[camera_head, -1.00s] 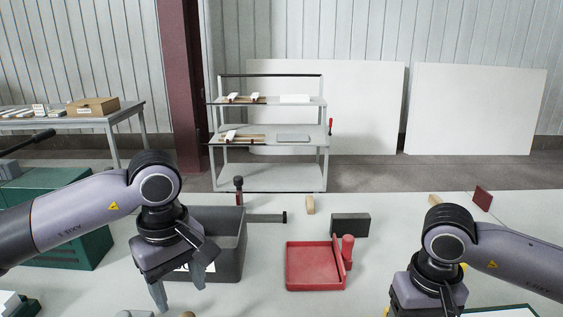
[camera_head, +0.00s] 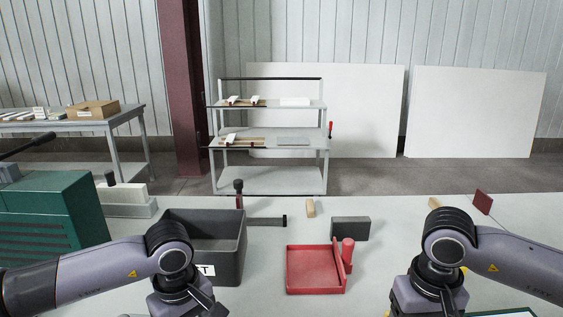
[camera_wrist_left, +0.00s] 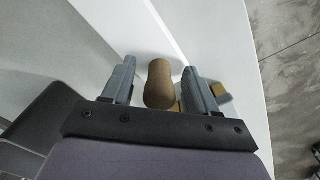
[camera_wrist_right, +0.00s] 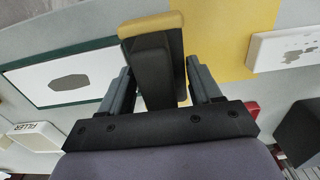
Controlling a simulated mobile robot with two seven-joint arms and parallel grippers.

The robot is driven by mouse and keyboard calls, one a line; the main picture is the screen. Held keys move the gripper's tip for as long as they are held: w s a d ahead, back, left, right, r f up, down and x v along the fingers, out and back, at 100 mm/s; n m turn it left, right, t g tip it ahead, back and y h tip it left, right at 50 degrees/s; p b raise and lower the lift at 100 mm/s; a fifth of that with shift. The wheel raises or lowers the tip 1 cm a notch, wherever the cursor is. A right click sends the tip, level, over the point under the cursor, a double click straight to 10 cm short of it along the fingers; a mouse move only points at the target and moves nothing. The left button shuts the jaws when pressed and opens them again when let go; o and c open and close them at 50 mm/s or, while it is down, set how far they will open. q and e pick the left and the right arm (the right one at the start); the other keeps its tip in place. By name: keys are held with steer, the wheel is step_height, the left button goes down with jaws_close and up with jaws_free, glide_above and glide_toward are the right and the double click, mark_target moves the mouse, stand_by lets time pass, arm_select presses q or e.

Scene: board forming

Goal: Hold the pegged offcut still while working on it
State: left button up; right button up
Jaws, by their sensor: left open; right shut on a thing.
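A brown rounded peg (camera_wrist_left: 159,83) stands between the fingers of my left gripper (camera_wrist_left: 165,85) in the left wrist view, with a visible gap on each side. It appears to be the offcut's peg; the offcut beneath is mostly hidden, and I cannot tell its outline from the white surfaces around. My left gripper is open; its fingers are below the picture edge in the head view. My right gripper (camera_wrist_right: 160,88) is shut on a dark block with a yellow edge (camera_wrist_right: 152,65). In the head view its fingers are cut off at the bottom.
A grey bin (camera_head: 238,262) stands beside my left arm. A red tray (camera_head: 315,268) and a dark block (camera_head: 350,228) lie mid-table. Near my right gripper are a green-edged white panel (camera_wrist_right: 70,78), a yellow patch (camera_wrist_right: 222,38), a white block (camera_wrist_right: 285,46) and a filler box (camera_wrist_right: 35,137).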

arm_select(q)
jaws_close()
steer(key=shift+s+f, duration=0.1)
steer(key=shift+f, duration=0.05)
stand_by(1.2)
